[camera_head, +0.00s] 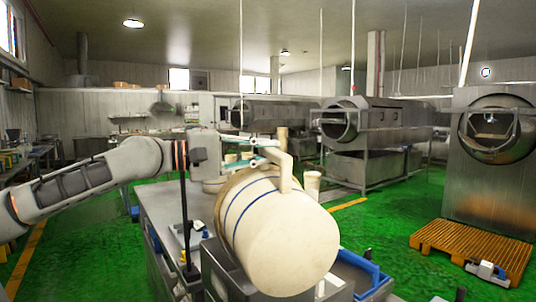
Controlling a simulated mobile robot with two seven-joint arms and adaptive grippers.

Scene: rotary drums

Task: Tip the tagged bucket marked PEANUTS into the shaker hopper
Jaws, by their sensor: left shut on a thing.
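A large cream bucket (281,235) with blue bands hangs tilted in the centre of the head view. Its closed bottom faces toward me and to the lower right. Its mouth points away to the upper left and is hidden, as are its contents. I see no PEANUTS lettering or tag on this side. My left gripper (268,152) is above the bucket, shut on its pale, angular handle (286,171). A grey metal box (214,268) is below the bucket; I cannot tell whether it is the shaker hopper. My right gripper does not show.
A steel table (160,208) extends behind the bucket. A pale container (312,183) stands beyond it. Rotary drums (341,124) stand farther back, with another drum (492,135) at right. An orange pallet (447,243) lies on the green floor, which has open room.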

